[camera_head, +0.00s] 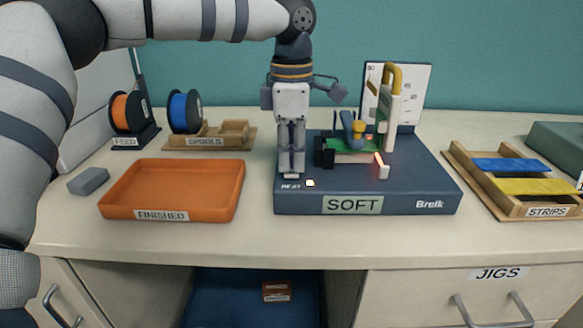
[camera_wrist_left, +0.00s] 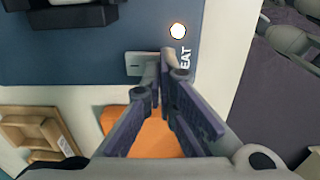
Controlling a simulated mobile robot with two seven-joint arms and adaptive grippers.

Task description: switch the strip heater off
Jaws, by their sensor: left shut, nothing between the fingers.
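The strip heater is a dark blue machine (camera_head: 400,200) labelled SOFT and Brelk, in the middle of the bench. Its heating bar (camera_head: 379,159) glows orange-red. A lamp (camera_head: 310,183) is lit beside the HEAT lettering; the lamp also shows in the left wrist view (camera_wrist_left: 177,31). A small pale switch plate (camera_wrist_left: 134,63) lies next to the lamp, partly hidden by my fingers. My left gripper (camera_head: 291,174) points down, shut and empty, with its fingertips (camera_wrist_left: 164,58) at the switch plate. I cannot tell whether they touch it. My right gripper is not in view.
An orange FINISHED tray (camera_head: 235,195) stands left of the heater, with a grey block (camera_head: 88,181) beside it. Spools (camera_head: 185,112) stand behind. A wooden STRIPS rack (camera_head: 480,185) with blue and yellow strips is at right. A whiteboard (camera_head: 418,85) stands behind the heater.

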